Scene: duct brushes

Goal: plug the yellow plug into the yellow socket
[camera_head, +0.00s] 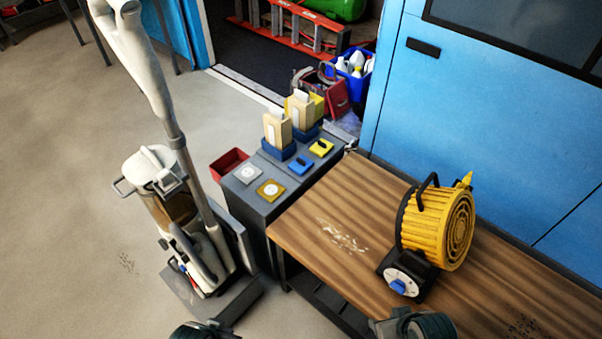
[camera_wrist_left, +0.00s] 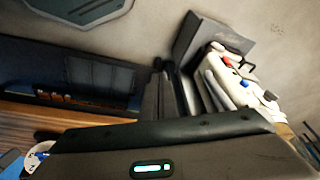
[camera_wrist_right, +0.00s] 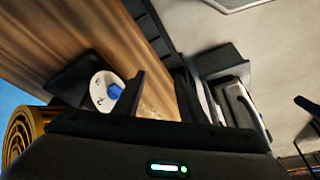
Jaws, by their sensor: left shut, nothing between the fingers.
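A yellow square plate with a round white face (camera_head: 270,190), which looks like the yellow socket, is on top of the grey cabinet (camera_head: 258,212). I cannot make out the yellow plug for certain; a small yellow pointed piece (camera_head: 466,180) shows at the back of the yellow fan (camera_head: 440,225). My left gripper (camera_wrist_left: 160,92) is shut and empty in the left wrist view. My right gripper (camera_wrist_right: 160,85) looks open and empty in the right wrist view. In the head view only parts of both arms show at the bottom edge; their fingertips are hidden.
The cabinet also bears a white-grey socket plate (camera_head: 248,174), a blue plate (camera_head: 301,165), another yellow plate (camera_head: 321,148) and two beige packs in blue holders (camera_head: 278,148). The fan stands on the wooden bench (camera_head: 335,222). A vacuum cleaner (camera_head: 165,190) stands left of the cabinet.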

